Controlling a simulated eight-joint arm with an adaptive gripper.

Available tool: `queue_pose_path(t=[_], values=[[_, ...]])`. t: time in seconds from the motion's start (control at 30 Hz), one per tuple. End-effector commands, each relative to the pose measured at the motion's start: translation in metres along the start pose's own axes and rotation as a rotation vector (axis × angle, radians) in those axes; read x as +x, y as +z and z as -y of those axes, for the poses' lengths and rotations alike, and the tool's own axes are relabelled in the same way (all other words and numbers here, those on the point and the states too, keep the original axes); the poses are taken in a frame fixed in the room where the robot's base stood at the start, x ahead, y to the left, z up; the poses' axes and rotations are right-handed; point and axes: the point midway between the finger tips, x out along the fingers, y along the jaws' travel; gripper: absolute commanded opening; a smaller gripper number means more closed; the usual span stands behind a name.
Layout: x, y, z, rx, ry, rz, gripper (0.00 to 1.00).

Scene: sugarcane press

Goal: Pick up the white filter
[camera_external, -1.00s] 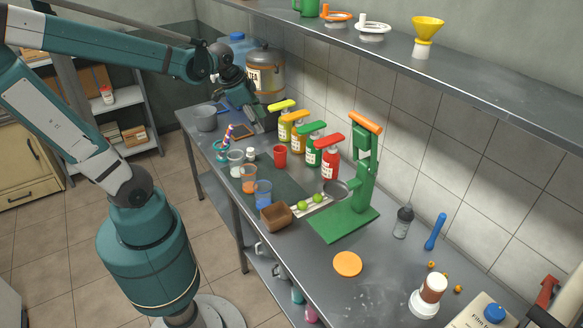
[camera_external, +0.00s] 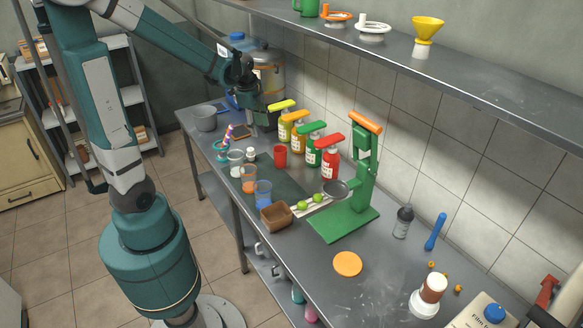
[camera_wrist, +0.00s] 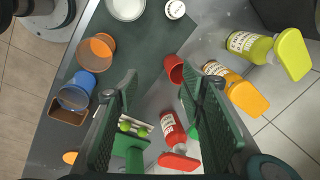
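The white filter (camera_external: 373,27) is a round, low white piece with a handle. It sits on the wall shelf in the external view, between an orange filter and a yellow funnel. It does not show in the wrist view. My gripper (camera_external: 264,120) is over the far left part of the counter, beside the sauce bottles, well left of and below the filter. In the wrist view my gripper (camera_wrist: 163,108) has its two dark green fingers wide apart. No object is held between them.
The shelf (camera_external: 480,84) runs along the wall above the counter. An orange filter (camera_external: 338,17) and a yellow funnel (camera_external: 428,29) flank the white filter. Below stand several bottles, cups and the green press (camera_external: 352,195). A large metal container (camera_external: 268,73) stands behind my gripper.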

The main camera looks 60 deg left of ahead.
Motion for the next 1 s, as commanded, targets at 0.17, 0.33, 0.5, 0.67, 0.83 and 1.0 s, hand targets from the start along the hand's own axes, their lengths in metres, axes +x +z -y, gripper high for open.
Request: queue_pose_path(t=[0.17,0.33,0.5,0.67,0.83,1.0], values=[[0.03,0.019,0.016,0.085,0.038,0.014,0.4],[0.059,0.039,0.028,0.171,0.076,0.021,0.4],[0.089,0.06,0.037,0.257,0.116,0.022,0.4],[0.117,0.079,0.044,0.335,0.152,0.018,0.4],[0.139,0.095,0.049,0.399,0.181,0.01,0.4],[0.15,0.103,0.051,0.431,0.195,0.006,0.4]])
